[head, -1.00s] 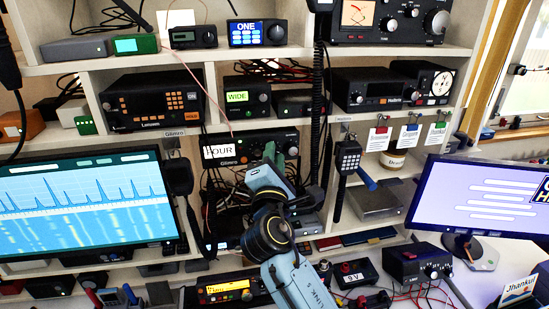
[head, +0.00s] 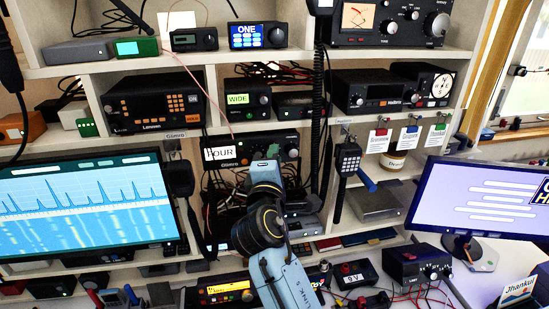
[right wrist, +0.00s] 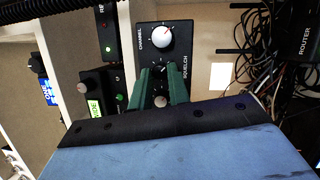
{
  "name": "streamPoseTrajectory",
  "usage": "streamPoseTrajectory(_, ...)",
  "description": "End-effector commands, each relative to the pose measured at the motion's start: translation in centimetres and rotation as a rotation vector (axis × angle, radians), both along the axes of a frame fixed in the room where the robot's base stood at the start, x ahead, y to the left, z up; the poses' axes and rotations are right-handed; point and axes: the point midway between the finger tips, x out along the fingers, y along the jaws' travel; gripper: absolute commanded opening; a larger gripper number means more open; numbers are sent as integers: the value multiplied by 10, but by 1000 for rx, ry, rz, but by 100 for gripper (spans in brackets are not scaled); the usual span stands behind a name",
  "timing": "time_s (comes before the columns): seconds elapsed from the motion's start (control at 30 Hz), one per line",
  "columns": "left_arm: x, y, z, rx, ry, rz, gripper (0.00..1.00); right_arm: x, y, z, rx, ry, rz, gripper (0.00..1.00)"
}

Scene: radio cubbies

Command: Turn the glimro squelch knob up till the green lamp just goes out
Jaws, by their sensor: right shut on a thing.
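In the head view my right gripper (head: 272,154) hides part of the radio's front. I cannot make out its green lamp. My left gripper is not in view.
A radio with a green "WIDE" display (head: 238,99) sits on the shelf just above. A hand microphone (head: 348,157) and its coiled cord hang to the right. Two monitors (head: 85,205) (head: 485,200) flank the cubbies. Cables hang behind and below the Glimro radio.

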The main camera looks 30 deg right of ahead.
Motion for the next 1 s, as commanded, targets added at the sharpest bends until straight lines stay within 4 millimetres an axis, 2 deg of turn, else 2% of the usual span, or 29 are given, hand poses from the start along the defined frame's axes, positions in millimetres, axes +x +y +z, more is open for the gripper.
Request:
streamPoseTrajectory(0.2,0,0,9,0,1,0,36,0,0,3,169,-41,-2,0)
streamPoseTrajectory(0.5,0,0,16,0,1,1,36,0,0,3,322,-82,-1,0)
streamPoseTrajectory(1.0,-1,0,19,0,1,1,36,0,0,3,376,-97,0,0)
